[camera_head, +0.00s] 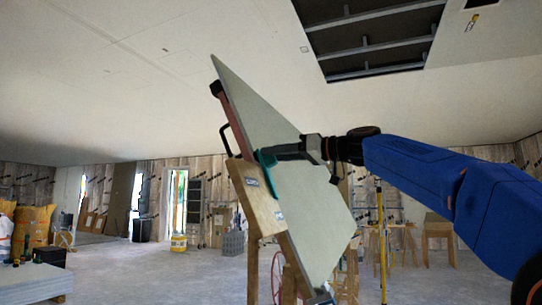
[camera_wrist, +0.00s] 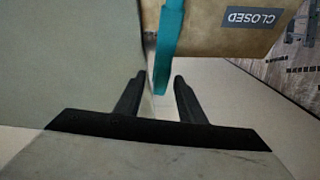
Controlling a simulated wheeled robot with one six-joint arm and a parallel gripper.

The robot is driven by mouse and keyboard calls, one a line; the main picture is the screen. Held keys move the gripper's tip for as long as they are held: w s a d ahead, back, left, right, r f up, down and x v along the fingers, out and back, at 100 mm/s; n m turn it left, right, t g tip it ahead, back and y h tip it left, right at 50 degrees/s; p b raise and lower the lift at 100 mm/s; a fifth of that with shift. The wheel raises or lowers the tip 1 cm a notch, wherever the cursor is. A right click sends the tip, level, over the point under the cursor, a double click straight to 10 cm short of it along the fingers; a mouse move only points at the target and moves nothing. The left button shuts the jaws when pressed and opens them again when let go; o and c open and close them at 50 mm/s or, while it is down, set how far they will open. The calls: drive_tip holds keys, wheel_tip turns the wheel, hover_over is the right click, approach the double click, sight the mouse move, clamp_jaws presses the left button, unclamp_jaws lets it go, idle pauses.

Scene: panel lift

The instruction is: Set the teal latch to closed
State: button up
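The teal latch (camera_head: 266,166) is at the edge of the wooden board, beside the large pale panel (camera_head: 305,190). In the wrist view the teal latch (camera_wrist: 167,45) hangs down as a narrow strip, its lower end between my fingertips. My gripper (camera_wrist: 158,82) is open, with a finger on each side of the latch end and a gap visible on both sides. In the head view my gripper (camera_head: 272,155) reaches the latch from the right. A "CLOSED" label (camera_wrist: 253,17) is on the wooden board (camera_wrist: 215,35), to the right of the latch.
The panel leans steeply on a wooden stand (camera_head: 252,270) with a black handle (camera_head: 224,138) at its left edge. The ceiling has an open dark bay (camera_head: 370,40). A yellow pole (camera_head: 381,240) and wooden trestles (camera_head: 438,232) stand behind at right.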

drive_tip(key=shift+x, duration=0.75)
clamp_jaws()
